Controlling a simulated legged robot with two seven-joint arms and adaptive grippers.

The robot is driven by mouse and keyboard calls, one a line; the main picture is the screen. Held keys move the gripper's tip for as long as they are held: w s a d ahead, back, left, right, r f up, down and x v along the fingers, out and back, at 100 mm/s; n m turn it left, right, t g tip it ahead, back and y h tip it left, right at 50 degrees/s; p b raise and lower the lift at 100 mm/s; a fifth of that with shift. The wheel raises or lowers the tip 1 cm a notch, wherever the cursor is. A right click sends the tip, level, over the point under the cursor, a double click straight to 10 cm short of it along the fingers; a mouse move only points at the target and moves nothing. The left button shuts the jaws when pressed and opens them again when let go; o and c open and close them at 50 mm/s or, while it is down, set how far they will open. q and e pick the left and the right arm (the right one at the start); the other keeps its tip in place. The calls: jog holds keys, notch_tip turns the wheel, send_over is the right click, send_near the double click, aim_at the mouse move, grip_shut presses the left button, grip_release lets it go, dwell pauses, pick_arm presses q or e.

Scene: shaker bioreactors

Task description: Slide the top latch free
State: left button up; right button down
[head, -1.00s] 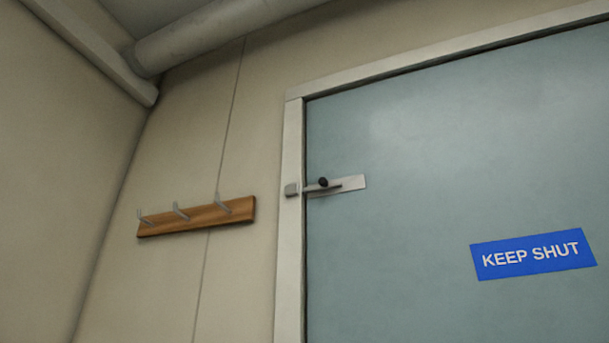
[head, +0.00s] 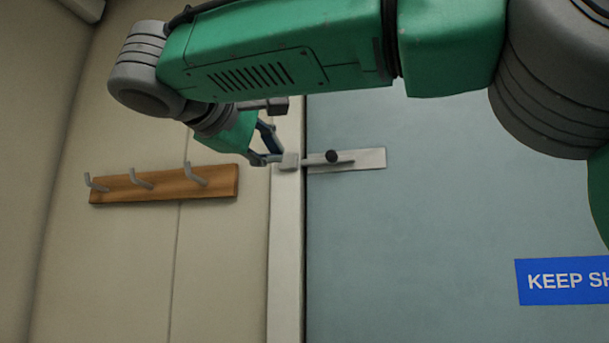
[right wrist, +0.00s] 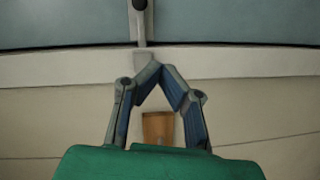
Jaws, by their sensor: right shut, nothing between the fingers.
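The top latch is a pale metal plate (head: 370,159) on the blue-grey door, with a bolt and a black knob (head: 332,156). The bolt reaches left to a small square keeper (head: 290,161) on the door frame. In the right wrist view the knob (right wrist: 140,4) is cut off by the top edge. My right gripper (head: 268,158) is at the keeper's left side, its fingers shut and empty. My left gripper is not in view.
A wooden rack (head: 165,185) with metal hooks is on the beige wall left of the frame. The white door frame (head: 286,260) runs down below the keeper. A blue "KEEP SH..." sign (head: 565,281) is on the door at lower right. My right arm crosses the top.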

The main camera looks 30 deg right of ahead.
aim_at(322, 157)
jog(key=s+r, duration=0.1)
jog(key=s+d+r+m, duration=0.1)
jog(key=r, duration=0.1)
jog(key=shift+r+g+h, duration=0.1)
jog(key=shift+g+h, duration=0.2)
jog(key=shift+h, duration=0.1)
jog(key=p+x, duration=0.3)
jog(key=x, duration=0.6)
jog(key=shift+r+p, duration=0.1)
jog(key=shift+p, duration=0.25)
jog(key=shift+w+d, duration=0.15)
jog(key=shift+d, duration=0.3)
jog(key=shift+a, duration=0.15)
